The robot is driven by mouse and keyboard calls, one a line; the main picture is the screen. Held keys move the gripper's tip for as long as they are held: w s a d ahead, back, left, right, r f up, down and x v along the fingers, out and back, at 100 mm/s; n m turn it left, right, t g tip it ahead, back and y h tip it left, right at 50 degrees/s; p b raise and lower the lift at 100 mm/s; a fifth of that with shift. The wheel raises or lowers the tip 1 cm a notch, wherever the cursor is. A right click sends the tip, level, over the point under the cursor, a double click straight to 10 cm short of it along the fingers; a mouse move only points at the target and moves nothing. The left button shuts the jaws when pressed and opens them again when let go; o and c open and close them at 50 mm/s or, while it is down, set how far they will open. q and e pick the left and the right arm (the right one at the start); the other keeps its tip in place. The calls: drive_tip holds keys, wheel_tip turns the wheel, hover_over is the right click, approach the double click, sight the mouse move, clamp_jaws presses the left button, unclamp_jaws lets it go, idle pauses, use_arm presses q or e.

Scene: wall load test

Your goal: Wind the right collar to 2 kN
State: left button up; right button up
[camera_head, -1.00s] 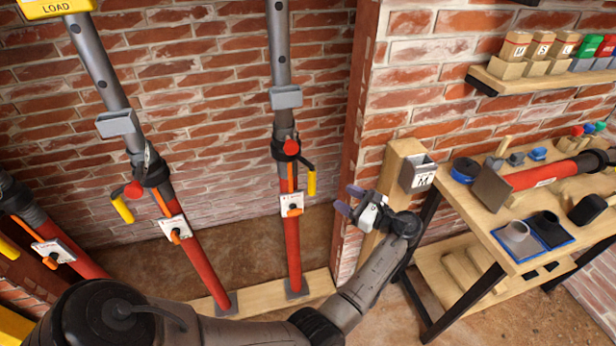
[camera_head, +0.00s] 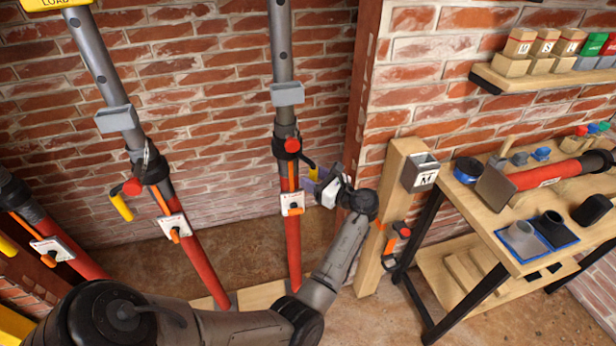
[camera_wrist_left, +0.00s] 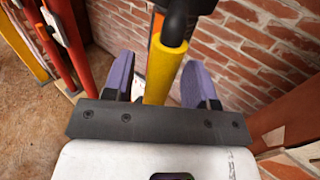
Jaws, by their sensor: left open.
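The right prop has a dark collar (camera_head: 284,146) with a red knob (camera_head: 293,146) and a crank ending in a yellow handle (camera_head: 314,171). Below the collar is a white scale plate (camera_head: 290,198) with an orange pointer; its reading is too small to tell. My left gripper (camera_head: 314,187) is open beside the right prop, at the handle's lower end. In the left wrist view the yellow handle (camera_wrist_left: 163,72) stands between the two purple fingers of my left gripper (camera_wrist_left: 158,82), with gaps at both sides. My right gripper is not in view.
The middle prop (camera_head: 190,250) has its own yellow-handled collar, and another prop stands at the left edge. A wooden post (camera_head: 405,165) with a grey box stands right of the right prop. A workbench (camera_head: 490,225) with tools is further right.

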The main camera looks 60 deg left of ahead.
use_arm(q)
drive_tip(key=shift+x, duration=1.1)
drive_tip(key=shift+c, duration=0.5)
clamp_jaws()
